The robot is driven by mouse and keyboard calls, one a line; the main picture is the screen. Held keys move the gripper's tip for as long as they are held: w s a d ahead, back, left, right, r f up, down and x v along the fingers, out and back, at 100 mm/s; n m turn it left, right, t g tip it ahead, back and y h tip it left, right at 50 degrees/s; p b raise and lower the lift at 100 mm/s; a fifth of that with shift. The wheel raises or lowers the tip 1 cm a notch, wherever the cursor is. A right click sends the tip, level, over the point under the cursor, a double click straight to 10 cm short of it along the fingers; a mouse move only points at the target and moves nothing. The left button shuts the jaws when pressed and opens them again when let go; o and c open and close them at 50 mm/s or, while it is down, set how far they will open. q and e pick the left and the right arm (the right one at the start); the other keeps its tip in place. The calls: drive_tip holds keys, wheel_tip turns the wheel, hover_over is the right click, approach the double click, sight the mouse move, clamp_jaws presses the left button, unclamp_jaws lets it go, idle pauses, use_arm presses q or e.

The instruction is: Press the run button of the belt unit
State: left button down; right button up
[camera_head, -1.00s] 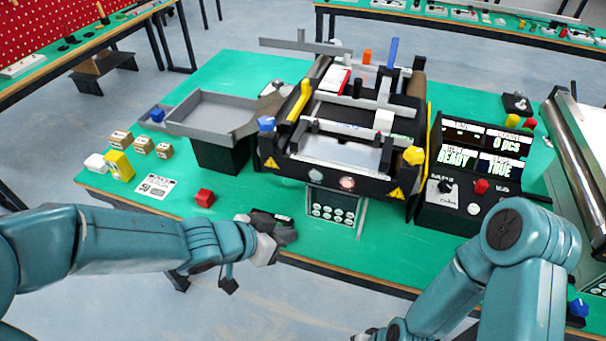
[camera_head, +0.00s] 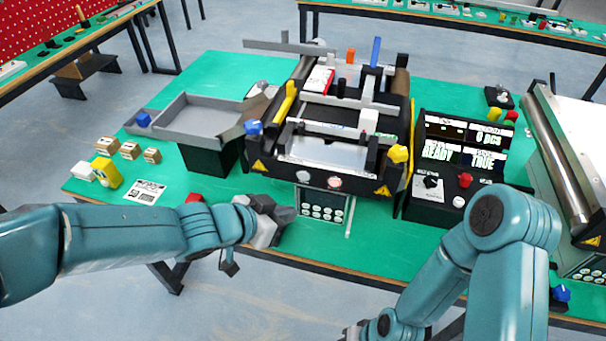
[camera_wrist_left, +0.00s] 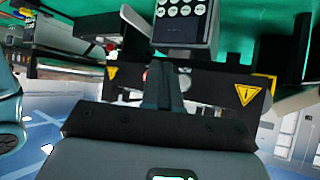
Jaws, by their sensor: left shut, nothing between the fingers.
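The belt unit (camera_head: 330,150) stands in the middle of the green table. Its front panel carries two round buttons, a pale grey one (camera_head: 303,176) and a whitish one with a reddish rim (camera_head: 334,182). I cannot read which is the run button. My left gripper (camera_head: 284,214) is in front of and below this panel, left of the keypad, and apart from the buttons. In the left wrist view its fingers (camera_wrist_left: 164,86) are shut and empty, pointing toward the panel with yellow warning signs. Only a bit of my right gripper (camera_head: 350,333) shows at the bottom edge.
A keypad box (camera_head: 322,204) hangs under the panel. A control console (camera_head: 460,165) with a red knob (camera_head: 465,180) stands to the right. A grey tray (camera_head: 195,118) is at the left.

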sight(303, 176)
use_arm(q)
drive_tip(key=w+d+p, duration=0.2)
drive_tip(key=w+p, duration=0.1)
drive_tip(key=w, duration=0.3)
drive_tip(key=shift+w, duration=0.2)
idle(1.9)
drive_tip(key=shift+w+d+p, duration=0.15)
drive_tip(key=shift+w+p, duration=0.25)
drive_tip(key=shift+p, duration=0.05)
